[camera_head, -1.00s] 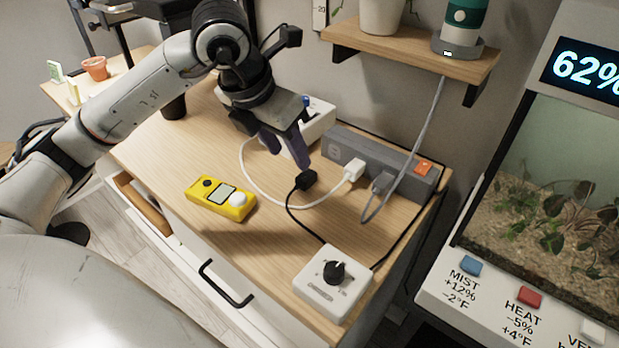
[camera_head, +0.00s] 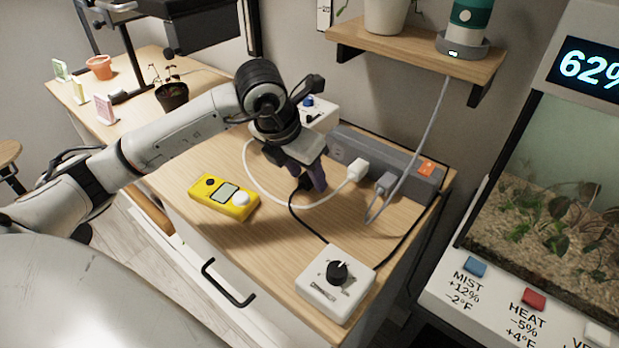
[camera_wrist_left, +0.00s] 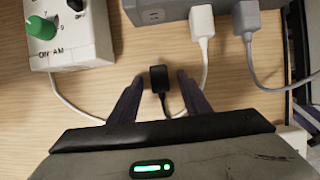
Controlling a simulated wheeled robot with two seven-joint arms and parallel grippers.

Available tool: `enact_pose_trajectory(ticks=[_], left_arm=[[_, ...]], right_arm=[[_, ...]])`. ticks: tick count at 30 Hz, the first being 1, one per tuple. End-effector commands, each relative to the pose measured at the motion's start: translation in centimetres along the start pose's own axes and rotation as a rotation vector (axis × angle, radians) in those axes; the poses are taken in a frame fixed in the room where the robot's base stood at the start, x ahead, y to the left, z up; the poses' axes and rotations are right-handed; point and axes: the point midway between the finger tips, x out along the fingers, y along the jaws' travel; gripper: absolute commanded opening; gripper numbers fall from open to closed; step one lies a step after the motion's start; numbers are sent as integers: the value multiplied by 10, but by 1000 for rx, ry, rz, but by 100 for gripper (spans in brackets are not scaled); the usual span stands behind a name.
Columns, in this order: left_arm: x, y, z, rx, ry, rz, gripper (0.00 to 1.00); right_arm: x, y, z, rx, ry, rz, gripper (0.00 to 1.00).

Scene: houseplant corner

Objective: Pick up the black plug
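The black plug (camera_wrist_left: 159,77) lies on the wooden cabinet top in the left wrist view, with its black cord running back between my fingers. In the head view it is mostly hidden behind my left gripper (camera_head: 312,182). My left gripper (camera_wrist_left: 160,92) is open, with one dark finger on each side of the plug and cord. The plug sits at about the fingertips, with gaps on both sides. My right gripper is not in view.
A grey power strip (camera_head: 350,150) holds a white plug (camera_head: 357,169) and a grey plug (camera_head: 386,182). A white dial box (camera_head: 335,285), a yellow meter (camera_head: 223,197) and a white box with a green knob (camera_wrist_left: 75,35) stand nearby.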

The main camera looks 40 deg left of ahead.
Motion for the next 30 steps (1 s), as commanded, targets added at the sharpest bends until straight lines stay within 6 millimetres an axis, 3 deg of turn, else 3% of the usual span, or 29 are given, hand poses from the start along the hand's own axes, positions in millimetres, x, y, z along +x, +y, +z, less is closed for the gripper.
enact_pose_trajectory(ticks=[1, 8, 17, 30], left_arm=[[0, 0, 0, 0, 0, 0, 37], [0, 0, 0, 0, 0, 0, 0], [-6, 0, 3, 0, -3, 0, 0], [-80, 0, 34, -1, -5, 0, 0]], right_arm=[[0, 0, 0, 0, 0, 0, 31], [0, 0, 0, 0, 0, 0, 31], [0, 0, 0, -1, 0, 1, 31], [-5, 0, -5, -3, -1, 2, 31]])
